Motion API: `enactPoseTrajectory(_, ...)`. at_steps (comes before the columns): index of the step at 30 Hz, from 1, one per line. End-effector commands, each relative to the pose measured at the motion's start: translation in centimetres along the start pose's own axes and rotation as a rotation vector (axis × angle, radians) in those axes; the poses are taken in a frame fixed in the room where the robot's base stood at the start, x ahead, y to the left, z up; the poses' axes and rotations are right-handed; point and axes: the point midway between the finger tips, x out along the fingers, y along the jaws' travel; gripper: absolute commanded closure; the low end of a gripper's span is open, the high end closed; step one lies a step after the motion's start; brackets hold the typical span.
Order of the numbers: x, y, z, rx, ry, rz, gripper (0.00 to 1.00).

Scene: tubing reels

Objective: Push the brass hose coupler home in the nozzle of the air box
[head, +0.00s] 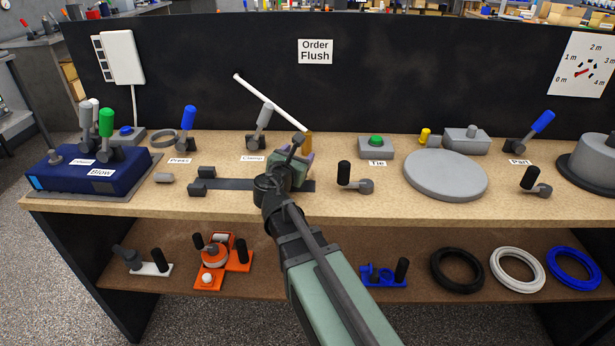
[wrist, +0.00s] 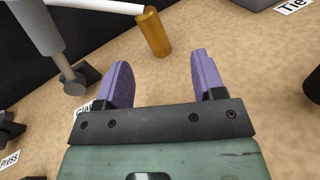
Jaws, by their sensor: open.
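The brass coupler (head: 308,142) shows at the lower right end of a thin white hose (head: 268,101), partly behind my gripper (head: 297,157). In the wrist view the coupler (wrist: 155,35) looks like a gold cylinder, beyond the gap between the purple fingers. My gripper (wrist: 162,80) is open, with nothing between its fingers and apart from the coupler. The dark blue air box (head: 85,172), labelled Blow, stands at the bench's left end. I cannot clearly make out its nozzle.
Grey clamp lever (head: 263,122) stands close to the coupler, and a blue press lever (head: 187,125) is further left. A dark rail with grey blocks (head: 205,180) lies left of my gripper. Right of it are a green button box (head: 376,147) and a grey disc (head: 445,175).

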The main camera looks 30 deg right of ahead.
Motion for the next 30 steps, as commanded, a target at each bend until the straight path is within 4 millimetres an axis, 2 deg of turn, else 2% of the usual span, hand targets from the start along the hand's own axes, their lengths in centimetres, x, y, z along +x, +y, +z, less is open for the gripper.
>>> enactPoseTrajectory(1, 0.4, 0.2, -1.6, -0.077, -0.030, 0.025, 0.37)
enactPoseTrajectory(4, 0.5, 0.8, -1.2, -0.168, -0.063, 0.053, 0.37)
enactPoseTrajectory(10, 1.2, 1.1, -0.7, -0.185, -0.069, 0.056, 0.37)
enactPoseTrajectory(17, 5.5, 1.4, -0.4, -0.182, -0.068, 0.053, 0.37)
enactPoseTrajectory(23, 6.4, 1.4, -0.4, -0.180, -0.068, 0.055, 0.37)
enactPoseTrajectory(30, 10.6, 1.6, -0.1, -0.180, -0.068, 0.053, 0.37)
